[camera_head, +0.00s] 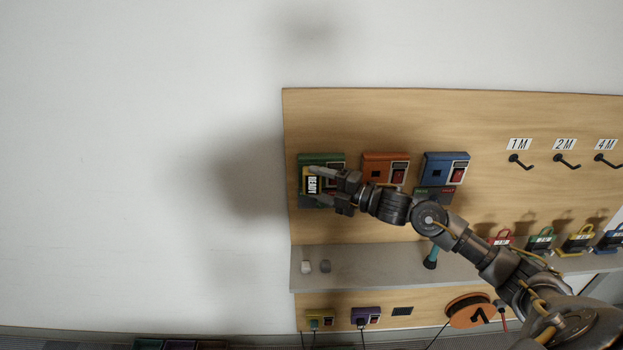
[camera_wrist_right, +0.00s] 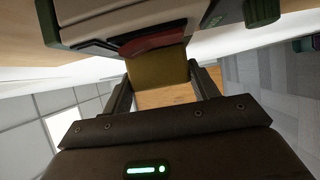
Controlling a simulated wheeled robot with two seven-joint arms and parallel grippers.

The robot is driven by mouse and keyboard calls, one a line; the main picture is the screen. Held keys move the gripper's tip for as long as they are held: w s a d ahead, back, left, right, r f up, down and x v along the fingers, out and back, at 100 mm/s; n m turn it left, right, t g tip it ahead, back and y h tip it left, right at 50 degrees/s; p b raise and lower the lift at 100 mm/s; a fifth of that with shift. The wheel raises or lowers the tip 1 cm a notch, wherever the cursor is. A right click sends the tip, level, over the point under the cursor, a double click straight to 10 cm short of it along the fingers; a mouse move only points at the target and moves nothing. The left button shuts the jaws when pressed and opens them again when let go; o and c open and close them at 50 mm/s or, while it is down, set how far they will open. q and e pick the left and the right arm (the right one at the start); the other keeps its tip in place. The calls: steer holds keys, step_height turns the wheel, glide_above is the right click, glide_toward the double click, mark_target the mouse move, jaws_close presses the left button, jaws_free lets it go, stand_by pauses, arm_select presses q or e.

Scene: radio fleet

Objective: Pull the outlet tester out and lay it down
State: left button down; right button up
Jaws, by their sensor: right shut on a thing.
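In the right wrist view the tester (camera_wrist_right: 158,86) sits between the two fingers, close against the outlet (camera_wrist_right: 110,25). I cannot tell whether its prongs are in the socket. My left gripper is not in view.
An orange outlet (camera_head: 375,160) and a blue outlet (camera_head: 450,160) sit to the right on the panel (camera_head: 400,115). Several coloured padlocks (camera_head: 541,241) stand farther right. Hooks (camera_head: 517,160) stick out above.

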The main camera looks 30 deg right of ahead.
steer(key=shift+s+a, duration=0.25)
steer(key=shift+s, duration=0.3)
steer(key=shift+s+a, duration=0.25)
steer(key=shift+s, duration=0.3)
stand_by(0.6)
steer(key=shift+s+a+p, duration=0.25)
steer(key=shift+s+a, duration=0.15)
steer(key=shift+s, duration=0.35)
steer(key=shift+s+a+p, duration=0.25)
steer(key=shift+s+a, duration=0.1)
steer(key=shift+s, duration=0.4)
steer(key=shift+r, duration=0.1)
